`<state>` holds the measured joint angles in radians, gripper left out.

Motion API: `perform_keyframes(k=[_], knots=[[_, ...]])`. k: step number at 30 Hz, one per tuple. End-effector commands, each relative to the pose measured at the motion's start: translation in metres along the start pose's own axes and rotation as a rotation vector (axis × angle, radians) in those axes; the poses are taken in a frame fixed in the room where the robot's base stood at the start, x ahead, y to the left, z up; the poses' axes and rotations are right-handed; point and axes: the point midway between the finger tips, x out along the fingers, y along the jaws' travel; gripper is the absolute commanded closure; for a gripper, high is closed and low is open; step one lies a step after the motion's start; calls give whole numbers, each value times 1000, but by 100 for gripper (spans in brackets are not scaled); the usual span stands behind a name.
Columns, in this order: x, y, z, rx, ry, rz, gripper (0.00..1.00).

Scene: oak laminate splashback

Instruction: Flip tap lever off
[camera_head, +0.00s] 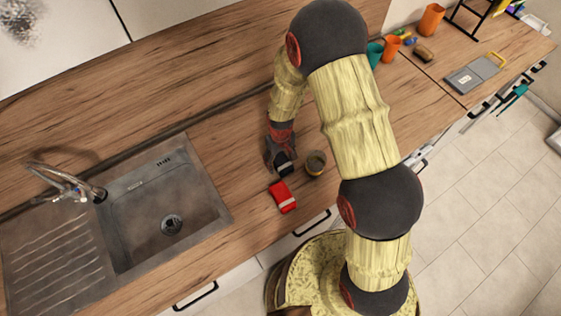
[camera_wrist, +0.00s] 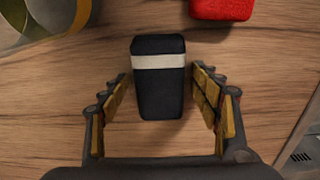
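The tap (camera_head: 70,188) is a chrome fitting at the back left of the steel sink in the head view, its spout reaching over the basin. Its lever is too small to make out clearly, and I cannot tell its position or whether water runs. My gripper (camera_head: 280,158) is well to the right of the tap, low over the counter. In the wrist view my gripper (camera_wrist: 162,88) is open, its fingers on both sides of a black block with a pale band (camera_wrist: 158,92), with gaps on each side. The tap is not in the wrist view.
The sink (camera_head: 165,210) lies left of my gripper. A red block (camera_head: 283,197) and a grey-and-yellow round container (camera_head: 315,163) stand close to my gripper. Cups (camera_head: 431,18) and a grey board (camera_head: 468,78) are farther right. The counter between sink and gripper is clear.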

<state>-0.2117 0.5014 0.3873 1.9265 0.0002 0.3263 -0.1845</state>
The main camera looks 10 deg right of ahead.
Motion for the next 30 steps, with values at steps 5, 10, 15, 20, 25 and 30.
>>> perform_keyframes(k=[5, 10, 15, 20, 25, 30], knots=[[0, 0, 0, 0, 0, 0, 49], [0, 0, 0, 0, 0, 0, 59], [0, 0, 0, 0, 0, 0, 69], [0, 0, 0, 0, 0, 0, 78], [0, 0, 0, 0, 0, 0, 83], [-3, 0, 0, 0, 1, 0, 83]])
